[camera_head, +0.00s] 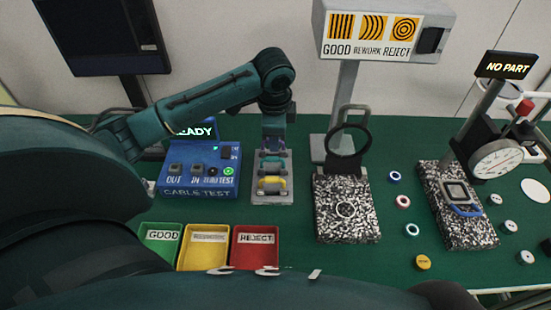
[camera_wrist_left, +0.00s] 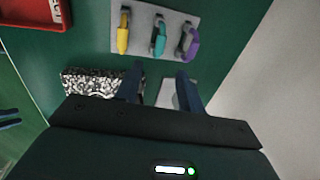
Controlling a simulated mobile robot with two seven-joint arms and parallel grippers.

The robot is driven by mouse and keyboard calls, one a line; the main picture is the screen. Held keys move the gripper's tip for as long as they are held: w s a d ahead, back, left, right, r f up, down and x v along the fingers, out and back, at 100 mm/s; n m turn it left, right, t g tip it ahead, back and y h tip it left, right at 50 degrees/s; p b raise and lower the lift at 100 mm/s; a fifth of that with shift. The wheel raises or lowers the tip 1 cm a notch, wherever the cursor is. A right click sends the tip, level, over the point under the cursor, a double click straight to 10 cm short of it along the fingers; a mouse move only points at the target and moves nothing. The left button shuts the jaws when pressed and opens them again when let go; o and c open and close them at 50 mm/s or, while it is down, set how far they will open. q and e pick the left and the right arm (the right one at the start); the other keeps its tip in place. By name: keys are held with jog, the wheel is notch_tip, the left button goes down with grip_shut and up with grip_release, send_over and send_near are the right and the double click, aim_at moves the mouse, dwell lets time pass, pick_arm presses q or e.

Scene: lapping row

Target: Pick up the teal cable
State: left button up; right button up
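The teal cable (camera_wrist_left: 159,38) lies in the middle of a grey rack (camera_wrist_left: 145,15), between a yellow cable (camera_wrist_left: 123,35) and a purple cable (camera_wrist_left: 190,42). In the head view the teal cable (camera_head: 270,162) shows just below my left gripper (camera_head: 274,142), behind the yellow cable (camera_head: 271,185). The purple cable is hidden there. In the left wrist view my left gripper (camera_wrist_left: 160,85) has its two fingers apart with nothing between them, in line with the teal cable. Dark blue prongs (camera_wrist_left: 9,118) at that view's left edge look like my right gripper; their opening is unclear.
The blue cable tester (camera_head: 200,172) stands left of the rack. Green, yellow and red trays (camera_head: 255,262) sit in front. A speckled block with a ring stand (camera_head: 345,205) is close on the right, with a dial gauge (camera_head: 496,158) farther right.

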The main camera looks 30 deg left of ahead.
aim_at(277, 158)
pick_arm(q)
jog(key=f, duration=0.6)
jog(key=shift+w+a+f, duration=0.2)
jog(key=shift+w+f, duration=0.05)
jog(key=shift+w, duration=0.15)
jog(key=shift+w+f, duration=0.25)
jog(key=shift+f, duration=0.6)
jog(key=shift+w+f, duration=0.25)
jog(key=shift+f, duration=0.65)
jog(key=shift+w+f, duration=0.25)
jog(key=shift+f, duration=0.6)
jog(key=shift+c, duration=0.2)
grip_shut()
